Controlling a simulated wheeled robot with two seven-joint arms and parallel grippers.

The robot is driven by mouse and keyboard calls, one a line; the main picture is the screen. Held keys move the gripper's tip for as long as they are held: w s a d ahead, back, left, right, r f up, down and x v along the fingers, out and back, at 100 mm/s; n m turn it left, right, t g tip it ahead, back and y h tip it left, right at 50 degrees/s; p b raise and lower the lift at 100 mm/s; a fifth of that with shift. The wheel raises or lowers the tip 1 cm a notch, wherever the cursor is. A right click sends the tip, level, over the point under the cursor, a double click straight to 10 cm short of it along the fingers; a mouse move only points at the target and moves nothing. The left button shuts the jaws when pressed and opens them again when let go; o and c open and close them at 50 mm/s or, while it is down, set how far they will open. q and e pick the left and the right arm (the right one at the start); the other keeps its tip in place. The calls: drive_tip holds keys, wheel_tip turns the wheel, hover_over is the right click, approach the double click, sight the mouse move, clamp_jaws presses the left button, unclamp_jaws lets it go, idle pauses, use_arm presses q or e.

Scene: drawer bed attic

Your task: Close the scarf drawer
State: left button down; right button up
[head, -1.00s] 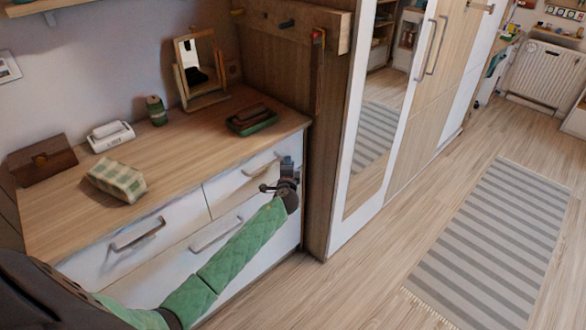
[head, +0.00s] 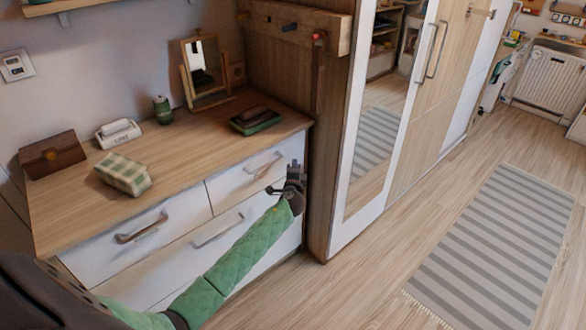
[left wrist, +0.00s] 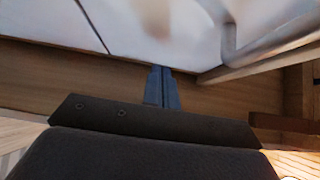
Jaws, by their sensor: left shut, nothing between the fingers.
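The dresser has white drawer fronts with metal handles: an upper left drawer (head: 110,252), an upper right drawer (head: 235,188) and a wide lower drawer (head: 185,268). No scarf shows, so I cannot tell which is the scarf drawer. All the fronts look flush or nearly so in the head view. My left gripper (head: 296,166) is at the right end of the upper right drawer, right of its handle. Its fingers are shut and empty. In the left wrist view the fingers (left wrist: 162,72) reach the lower edge of a white front; contact is unclear. My right gripper is out of view.
The dresser top holds a brown box (head: 52,154), a checked packet (head: 124,174), a green tray (head: 255,122) and a small mirror (head: 205,70). A mirrored wardrobe (head: 395,110) stands close to the right. The floor by the striped rug (head: 490,240) is clear.

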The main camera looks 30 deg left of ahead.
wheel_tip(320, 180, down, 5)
drive_tip(key=b, duration=0.2)
use_arm(q)
drive_tip(key=s+d+f+n+g+h+p, duration=0.1)
drive_tip(key=s+d+n+g+h+p, duration=0.2)
drive_tip(key=s+d, duration=0.9)
drive_tip(key=s+d+f+n+g+h, duration=0.1)
drive_tip(key=s+d+n+g+h, duration=0.35)
drive_tip(key=s, duration=1.25)
drive_tip(key=s+d+f+n+g+h+p, duration=0.1)
drive_tip(key=s+d+n+g+h+p, duration=0.3)
drive_tip(key=s+d, duration=0.9)
drive_tip(key=s+f+g+y, duration=0.2)
drive_tip(key=s+f, duration=0.1)
drive_tip(key=s, duration=1)
drive_tip(key=shift+a+m+g, duration=0.3)
drive_tip(key=shift+m+g, duration=0.05)
drive_tip(key=shift+m, duration=0.1)
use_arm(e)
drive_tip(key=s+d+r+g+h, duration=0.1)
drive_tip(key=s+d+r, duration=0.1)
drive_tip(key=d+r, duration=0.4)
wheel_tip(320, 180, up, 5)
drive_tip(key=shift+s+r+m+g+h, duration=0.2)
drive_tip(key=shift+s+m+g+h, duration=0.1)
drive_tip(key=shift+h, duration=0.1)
